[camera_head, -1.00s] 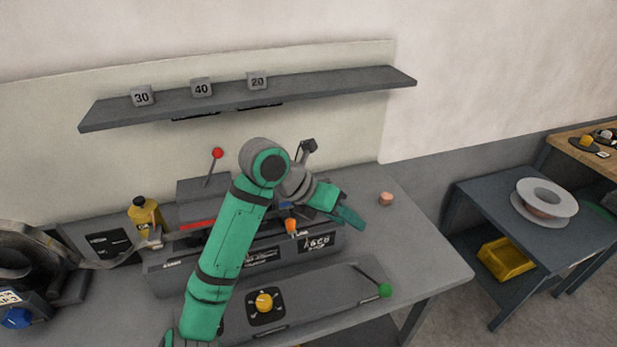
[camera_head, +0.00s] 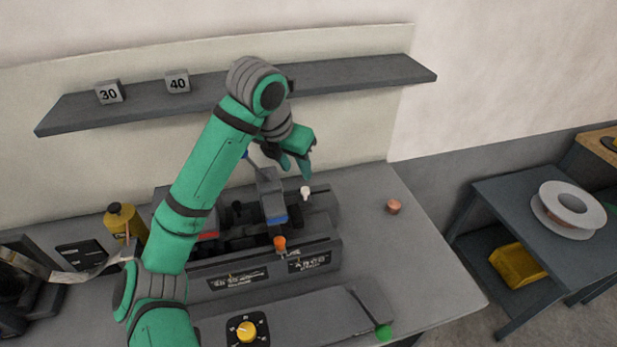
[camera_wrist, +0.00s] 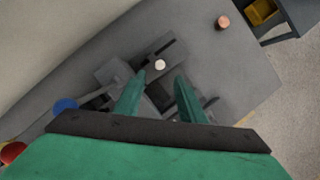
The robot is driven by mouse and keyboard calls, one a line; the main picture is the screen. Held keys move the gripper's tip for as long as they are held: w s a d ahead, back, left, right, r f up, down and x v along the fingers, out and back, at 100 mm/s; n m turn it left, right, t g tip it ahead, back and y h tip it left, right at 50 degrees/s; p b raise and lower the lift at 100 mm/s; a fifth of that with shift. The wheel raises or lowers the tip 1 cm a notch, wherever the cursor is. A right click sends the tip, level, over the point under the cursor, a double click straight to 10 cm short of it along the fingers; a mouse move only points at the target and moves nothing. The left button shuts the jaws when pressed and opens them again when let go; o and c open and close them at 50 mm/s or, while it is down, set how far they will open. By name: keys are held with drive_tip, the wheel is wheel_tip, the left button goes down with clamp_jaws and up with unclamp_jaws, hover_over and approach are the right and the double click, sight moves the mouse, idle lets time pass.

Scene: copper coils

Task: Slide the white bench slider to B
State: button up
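The white slider knob (camera_head: 306,192) stands at the right part of the dark bench machine (camera_head: 318,248). It also shows in the wrist view as a small white knob (camera_wrist: 160,65), just beyond the space between the fingertips. My gripper (camera_head: 296,170) is above and slightly left of the knob in the head view, pointing down. In the wrist view my gripper (camera_wrist: 160,78) has its two green fingers apart with nothing between them. A lettered plate (camera_head: 309,262) is on the machine's front, its letters too small to read surely. The slider's track is partly hidden.
An orange knob (camera_head: 280,243) stands at the machine's front edge. A blue-banded block (camera_head: 272,202) stands left of the white knob. A copper piece (camera_head: 393,207) lies to the right on mostly clear bench. The shelf (camera_head: 350,75) runs behind my arm.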

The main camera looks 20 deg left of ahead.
sight(305, 189)
drive_tip(key=x, duration=0.8)
drive_tip(key=shift+s+f, duration=0.1)
drive_tip(key=shift+f, duration=0.4)
drive_tip(key=shift+x, duration=0.8)
drive_tip(key=shift+r, duration=0.1)
clamp_jaws()
